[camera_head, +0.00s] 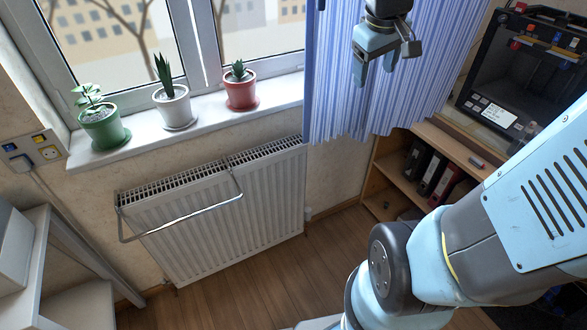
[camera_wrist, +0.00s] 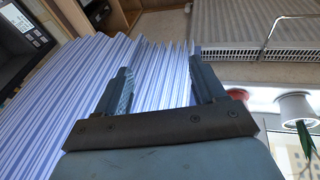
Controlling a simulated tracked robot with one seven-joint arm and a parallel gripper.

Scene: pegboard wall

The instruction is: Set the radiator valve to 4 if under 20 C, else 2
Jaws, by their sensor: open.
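The white radiator (camera_head: 215,225) hangs under the window sill in the head view; part of it shows at the top right of the wrist view (camera_wrist: 270,28). I can make out no thermometer or temperature reading. My gripper (camera_head: 376,66) is open and empty, high in front of the blue striped curtain (camera_head: 335,100), well above and right of the radiator. The curtain fills the space between its fingers in the wrist view (camera_wrist: 160,68); contact cannot be told.
A metal rail (camera_head: 180,218) juts out from the radiator front. Potted plants, green (camera_head: 105,130), white (camera_head: 173,108) and red (camera_head: 240,92), stand on the sill. A shelf with binders (camera_head: 433,172) and a dark machine (camera_head: 525,75) are at right. The wooden floor (camera_head: 250,280) is clear.

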